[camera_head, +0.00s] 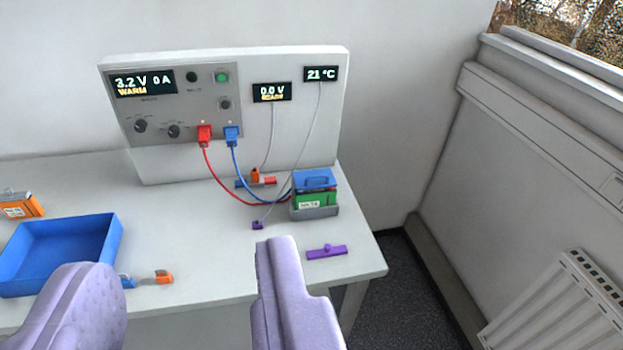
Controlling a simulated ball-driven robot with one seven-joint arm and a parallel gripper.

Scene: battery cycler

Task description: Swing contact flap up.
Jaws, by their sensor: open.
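A blue flap-like part with a raised loop (316,180) sits at the top of a small battery fixture at the right of the bench. It appears to lie over the green battery (318,200), which stands in a grey holder (318,212). Its hinge cannot be made out. The red and blue leads run to the fixture's left side. My gripper (190,258) is open and empty, with its two lavender fingers wide apart in the foreground. The right finger is in front of and left of the fixture in the picture, apart from it.
The cycler panel (290,135) stands behind, with lit displays. A blue tray (60,255) and an orange battery (20,207) are at left. A purple clamp-like piece (327,252), a purple sensor (257,225) and an orange-ended tool (163,277) lie on the bench (215,275). A radiator (565,305) is at right.

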